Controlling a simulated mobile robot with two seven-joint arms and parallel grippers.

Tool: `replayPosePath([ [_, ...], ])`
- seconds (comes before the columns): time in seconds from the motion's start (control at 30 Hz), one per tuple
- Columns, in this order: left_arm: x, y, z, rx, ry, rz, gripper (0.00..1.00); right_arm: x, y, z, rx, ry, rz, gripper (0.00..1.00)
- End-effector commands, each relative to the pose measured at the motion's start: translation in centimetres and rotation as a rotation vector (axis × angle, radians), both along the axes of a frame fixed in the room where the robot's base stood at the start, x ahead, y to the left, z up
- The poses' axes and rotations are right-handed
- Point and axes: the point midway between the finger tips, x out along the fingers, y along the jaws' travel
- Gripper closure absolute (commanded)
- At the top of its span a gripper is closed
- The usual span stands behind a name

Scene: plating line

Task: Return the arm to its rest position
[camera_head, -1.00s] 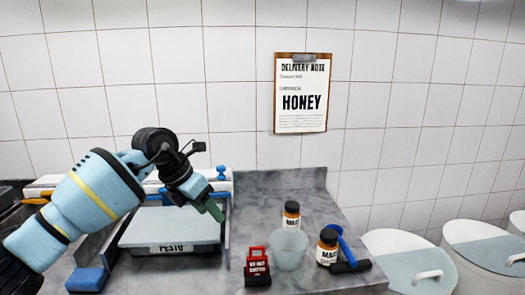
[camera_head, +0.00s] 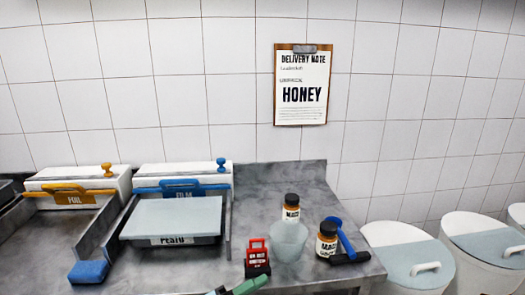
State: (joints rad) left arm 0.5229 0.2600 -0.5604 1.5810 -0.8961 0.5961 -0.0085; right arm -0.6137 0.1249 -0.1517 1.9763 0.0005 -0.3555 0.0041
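The arm that came in from the left is out of the middle of the head view. At the bottom edge a green piece (camera_head: 248,286) with a small dark and light-blue part beside it shows, just in front of the red tag. It looks like the end of my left gripper (camera_head: 222,290), mostly cut off by the frame. I cannot tell whether it is open or shut, or whether the green piece is a finger or a held thing. My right gripper is not in view.
White lidded bins (camera_head: 410,255) are beyond the counter.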

Motion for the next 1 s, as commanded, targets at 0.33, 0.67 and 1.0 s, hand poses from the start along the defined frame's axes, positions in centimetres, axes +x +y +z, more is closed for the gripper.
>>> replayPosePath([
  [0.33,-4.8,7.9,-10.1,-0.349,0.609,0.403,0.47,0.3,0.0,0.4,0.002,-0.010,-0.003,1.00],
  [0.67,-16.7,15.8,-22.1,-0.542,1.222,0.793,0.47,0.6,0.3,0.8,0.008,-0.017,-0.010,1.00],
  [1.0,-28.9,19.6,-27.8,-0.617,1.638,1.041,0.47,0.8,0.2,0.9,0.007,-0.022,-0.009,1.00],
])
